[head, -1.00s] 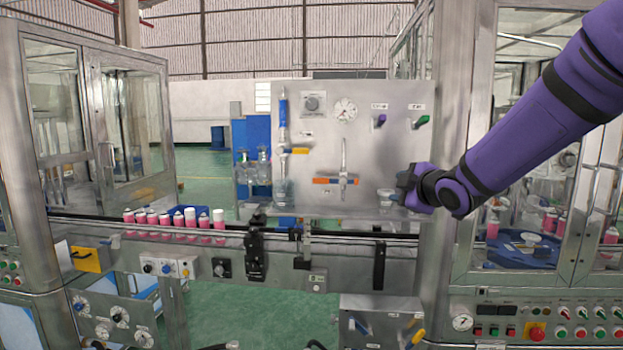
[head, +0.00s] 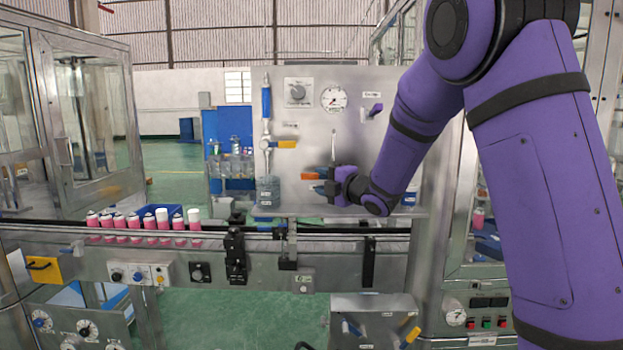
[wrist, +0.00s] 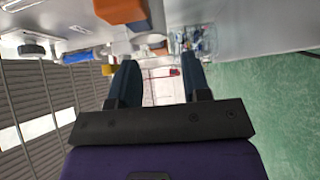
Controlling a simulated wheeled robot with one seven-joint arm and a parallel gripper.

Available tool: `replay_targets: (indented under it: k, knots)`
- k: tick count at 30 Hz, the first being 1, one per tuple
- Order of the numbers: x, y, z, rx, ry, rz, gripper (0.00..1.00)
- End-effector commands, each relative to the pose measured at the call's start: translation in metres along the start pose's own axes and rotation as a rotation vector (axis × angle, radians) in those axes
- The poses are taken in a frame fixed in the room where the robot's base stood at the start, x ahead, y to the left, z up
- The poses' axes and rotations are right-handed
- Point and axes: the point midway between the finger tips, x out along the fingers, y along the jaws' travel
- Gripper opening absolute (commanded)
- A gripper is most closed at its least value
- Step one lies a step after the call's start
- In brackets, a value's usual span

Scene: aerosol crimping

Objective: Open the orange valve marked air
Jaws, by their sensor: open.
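An orange valve handle (head: 311,176) lies level on the grey upright panel, below a thin vertical tube. My gripper (head: 337,187) is at the handle's right part and hides it, with the forearm coming from the right. In the wrist view, my gripper (wrist: 158,68) has its two dark fingers apart and nothing between them. The orange handle (wrist: 113,13) shows large at the top edge there, near the left finger and outside the gap. I cannot tell whether they touch. No air label can be read.
A yellow-orange handle (head: 286,144) sits on the blue-topped valve column to the left. A pressure gauge (head: 334,98), a knob (head: 297,92) and a purple valve handle (head: 375,110) are above. A conveyor with several pink cans (head: 149,222) runs below the panel.

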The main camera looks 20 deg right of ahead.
Motion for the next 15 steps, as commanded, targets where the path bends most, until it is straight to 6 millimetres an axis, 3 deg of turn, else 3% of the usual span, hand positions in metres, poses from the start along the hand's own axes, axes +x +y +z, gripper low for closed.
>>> replay_targets:
  k: [6, 15]
  knots:
    - [0.032, 0.000, 0.000, 0.000, 0.000, 0.000, 0.44]
    - [0.045, 0.000, 0.000, 0.001, -0.001, -0.001, 0.44]
